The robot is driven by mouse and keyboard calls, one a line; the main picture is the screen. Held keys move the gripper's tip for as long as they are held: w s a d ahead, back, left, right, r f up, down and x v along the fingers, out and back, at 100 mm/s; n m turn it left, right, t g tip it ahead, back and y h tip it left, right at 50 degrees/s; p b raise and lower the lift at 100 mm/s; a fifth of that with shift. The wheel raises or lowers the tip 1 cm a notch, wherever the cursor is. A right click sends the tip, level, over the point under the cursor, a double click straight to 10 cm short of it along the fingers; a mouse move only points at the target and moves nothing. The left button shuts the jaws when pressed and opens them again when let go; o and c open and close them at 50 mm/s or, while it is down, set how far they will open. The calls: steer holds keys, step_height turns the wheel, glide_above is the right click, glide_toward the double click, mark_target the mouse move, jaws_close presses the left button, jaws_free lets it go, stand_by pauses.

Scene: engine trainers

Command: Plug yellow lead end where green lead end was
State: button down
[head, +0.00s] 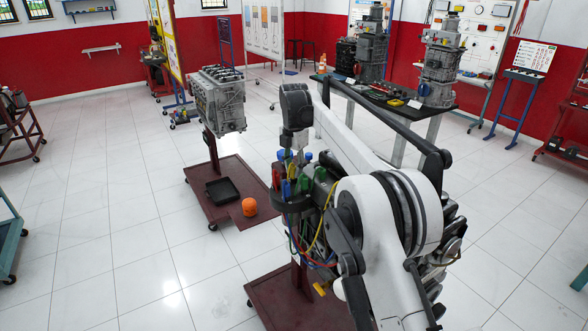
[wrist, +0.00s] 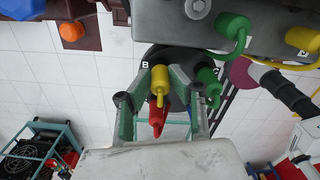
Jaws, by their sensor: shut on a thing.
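In the wrist view my gripper (wrist: 158,78) is closed around a yellow lead end (wrist: 158,86), which is upright between its fingers beside the letter B on a dark round holder (wrist: 190,57). A red lead end (wrist: 157,118) shows just below it, between the fingers. A green lead end (wrist: 208,88) with a looped green lead is right of the right finger, near the letter C. Whether the yellow tip sits in a socket is hidden. In the head view my arm reaches down to the lead cluster, and the fingertips are hard to make out.
An orange object (head: 249,207) and a black tray (head: 222,189) are on a red stand base. A workbench (head: 400,108) stands behind.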

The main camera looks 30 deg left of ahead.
steer(key=shift+f, duration=0.15)
steer(key=c, duration=1.5)
jaws_free()
